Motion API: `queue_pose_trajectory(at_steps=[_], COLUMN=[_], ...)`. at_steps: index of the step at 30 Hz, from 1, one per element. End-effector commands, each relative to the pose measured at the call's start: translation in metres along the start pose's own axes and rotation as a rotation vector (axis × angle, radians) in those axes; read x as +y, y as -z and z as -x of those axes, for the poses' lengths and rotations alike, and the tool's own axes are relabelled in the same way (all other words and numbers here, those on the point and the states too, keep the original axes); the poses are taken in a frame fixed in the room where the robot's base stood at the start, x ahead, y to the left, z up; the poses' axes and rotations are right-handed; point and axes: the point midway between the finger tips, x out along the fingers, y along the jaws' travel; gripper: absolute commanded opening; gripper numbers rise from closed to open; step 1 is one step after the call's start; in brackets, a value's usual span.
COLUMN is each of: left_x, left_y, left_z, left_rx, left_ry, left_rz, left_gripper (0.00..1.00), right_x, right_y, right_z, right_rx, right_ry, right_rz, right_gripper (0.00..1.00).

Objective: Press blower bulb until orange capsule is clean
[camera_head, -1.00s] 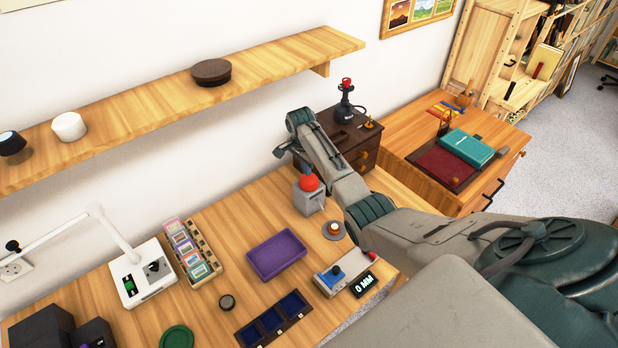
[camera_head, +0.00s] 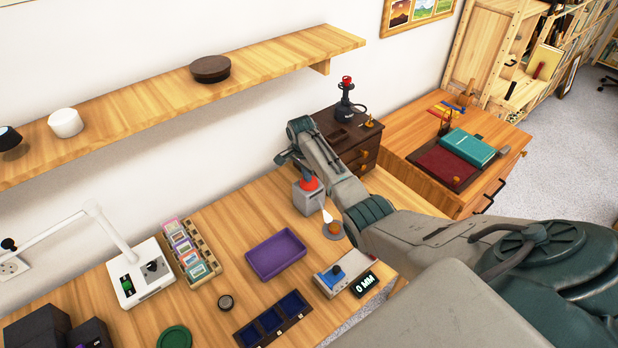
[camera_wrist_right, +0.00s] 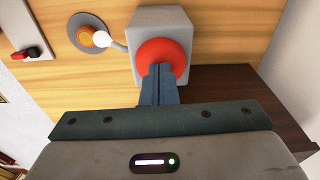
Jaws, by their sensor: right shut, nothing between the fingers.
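The red blower bulb (camera_head: 309,185) sits on a grey block (camera_head: 306,202) on the desk; it also shows in the right wrist view (camera_wrist_right: 174,58). My right gripper (camera_wrist_right: 158,72) is shut and empty, its fingertips against the bulb's top. My left gripper is out of view.
A dark wooden drawer box (camera_head: 350,135) stands just behind the blower. A purple tray (camera_head: 276,256) and a gauge reading 0 MM (camera_head: 345,276) lie nearer. A wooden shelf (camera_head: 130,105) runs along the wall above.

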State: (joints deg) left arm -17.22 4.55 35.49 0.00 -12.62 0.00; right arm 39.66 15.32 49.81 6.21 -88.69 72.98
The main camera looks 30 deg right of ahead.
Motion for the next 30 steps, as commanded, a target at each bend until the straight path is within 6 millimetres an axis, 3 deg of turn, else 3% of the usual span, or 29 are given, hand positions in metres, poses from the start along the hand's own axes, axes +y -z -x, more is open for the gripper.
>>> queue_pose_trajectory(at_steps=[4, 9, 13, 23, 30], left_x=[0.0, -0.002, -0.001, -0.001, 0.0], left_y=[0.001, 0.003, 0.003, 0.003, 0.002], left_z=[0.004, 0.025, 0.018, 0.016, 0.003], left_rx=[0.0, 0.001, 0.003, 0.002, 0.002], left_ry=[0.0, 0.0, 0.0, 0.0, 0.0], left_rz=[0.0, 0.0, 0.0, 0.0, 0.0], left_gripper=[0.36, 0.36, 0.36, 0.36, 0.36], right_x=[0.001, 0.001, 0.001, 0.0, -0.001], right_y=[-0.003, -0.018, -0.03, -0.029, -0.03], right_z=[0.001, 0.012, 0.012, 0.015, 0.048], right_rx=[-0.003, -0.004, -0.003, -0.001, 0.001], right_ry=[-0.003, -0.004, -0.002, -0.001, 0.004], right_rz=[0.001, 0.002, 0.001, 0.0, 0.0], right_gripper=[0.0, 0.0, 0.0, 0.0, 0.0])
